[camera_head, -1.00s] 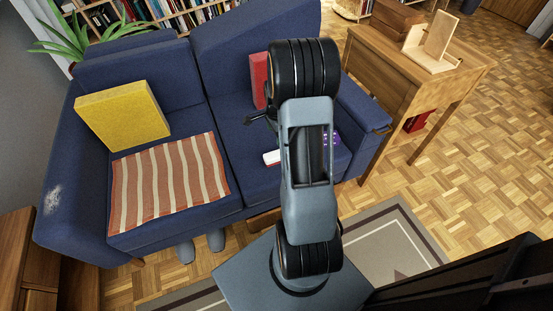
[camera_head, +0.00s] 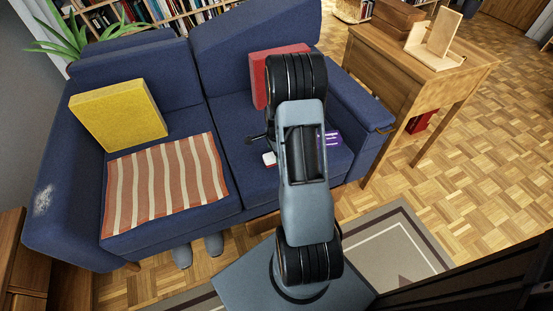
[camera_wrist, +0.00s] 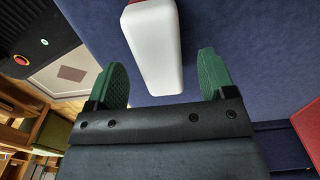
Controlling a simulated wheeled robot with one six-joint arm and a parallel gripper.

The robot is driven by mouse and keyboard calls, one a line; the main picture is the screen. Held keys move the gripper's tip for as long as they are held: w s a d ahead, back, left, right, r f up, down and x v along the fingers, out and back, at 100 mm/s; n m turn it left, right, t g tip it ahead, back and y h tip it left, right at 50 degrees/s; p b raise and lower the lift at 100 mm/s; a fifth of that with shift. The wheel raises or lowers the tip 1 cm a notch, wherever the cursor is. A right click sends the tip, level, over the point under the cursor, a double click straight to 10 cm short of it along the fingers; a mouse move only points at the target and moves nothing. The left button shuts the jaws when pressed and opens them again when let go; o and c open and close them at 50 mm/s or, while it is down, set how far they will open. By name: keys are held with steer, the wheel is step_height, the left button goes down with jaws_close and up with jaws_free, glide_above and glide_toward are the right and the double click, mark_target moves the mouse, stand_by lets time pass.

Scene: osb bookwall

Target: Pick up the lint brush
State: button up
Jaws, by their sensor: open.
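The lint brush shows in the wrist view as a white, rounded handle (camera_wrist: 155,48) with a dark red part cut off by the top edge. In the head view its white end (camera_head: 269,159) lies on the right seat of the blue sofa, and my arm hides the rest. My gripper (camera_wrist: 162,80) is open, with one green finger on either side of the handle's near end in the picture. Nothing is between the fingertips that I can see being gripped, and I cannot tell the height gap.
The blue sofa (camera_head: 232,120) holds a yellow cushion (camera_head: 118,118), a striped cloth (camera_head: 165,183) and a red cushion (camera_head: 262,80). A purple item (camera_head: 329,139) lies partly behind my arm. A wooden side table (camera_head: 400,68) stands right of the armrest.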

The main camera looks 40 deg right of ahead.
step_height(320, 180, down, 4)
steer(key=shift+r+b, duration=0.25)
steer(key=shift+b, duration=0.3)
steer(key=shift+c, duration=0.3)
steer(key=c, duration=1)
steer(key=shift+r, duration=0.2)
